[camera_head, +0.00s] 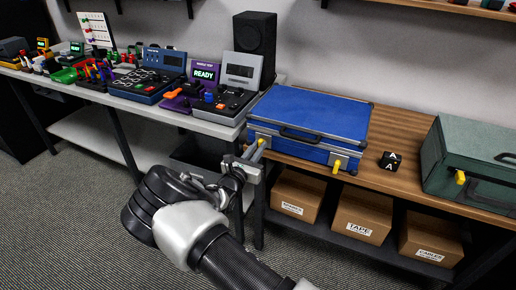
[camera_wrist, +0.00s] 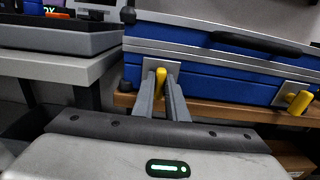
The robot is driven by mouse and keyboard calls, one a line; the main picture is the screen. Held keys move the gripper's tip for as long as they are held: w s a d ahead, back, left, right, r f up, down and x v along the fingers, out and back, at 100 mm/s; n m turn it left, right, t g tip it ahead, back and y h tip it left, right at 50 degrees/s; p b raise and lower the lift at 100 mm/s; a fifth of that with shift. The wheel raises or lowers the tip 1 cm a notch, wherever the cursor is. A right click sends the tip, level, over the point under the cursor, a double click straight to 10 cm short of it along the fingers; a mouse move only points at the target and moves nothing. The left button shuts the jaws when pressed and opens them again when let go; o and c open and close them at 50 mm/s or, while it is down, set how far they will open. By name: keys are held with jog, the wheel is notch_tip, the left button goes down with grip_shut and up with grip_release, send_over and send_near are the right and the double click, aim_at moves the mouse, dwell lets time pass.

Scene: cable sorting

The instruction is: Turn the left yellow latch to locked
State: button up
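A blue case (camera_head: 309,115) with metal edges and a dark handle lies closed on the wooden bench; it also shows in the wrist view (camera_wrist: 205,68). The left yellow latch (camera_wrist: 160,78) is on a metal plate at the case's front left and stands near upright. My gripper (camera_wrist: 162,86) has one finger on each side of this latch, with the yellow filling the narrow gap at the tips. In the head view my gripper (camera_head: 254,152) partly hides it. The right yellow latch (camera_head: 337,167) is apart from my gripper and also shows in the wrist view (camera_wrist: 299,102).
A black lettered cube (camera_head: 390,160) and a green case (camera_head: 470,165) stand to the right on the bench. Cardboard boxes (camera_head: 362,214) sit on the shelf below. A grey table (camera_head: 190,121) with test devices stands at left, its corner close beside my gripper.

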jog(key=shift+m, duration=0.3)
grip_shut()
jog(key=shift+s+d+f+m+b, duration=0.15)
jog(key=shift+m+b, duration=1.15)
jog(key=shift+m, duration=1.55)
jog(key=shift+w+f+m+b, duration=0.1)
jog(key=shift+m+b, duration=1.2)
jog(key=shift+m, duration=1.6)
jog(key=shift+s+d+f+m+b, duration=0.15)
jog(key=shift+m+b, duration=1.15)
jog(key=shift+m, duration=1.55)
jog(key=shift+a+r, duration=0.1)
jog(key=shift+a, duration=0.05)
jog(key=o, duration=0.7)
grip_release()
jog(key=p+v, duration=0.2)
jog(key=v, duration=1.5)
jog(key=shift+s+r, duration=0.1)
jog(key=shift+s, duration=0.05)
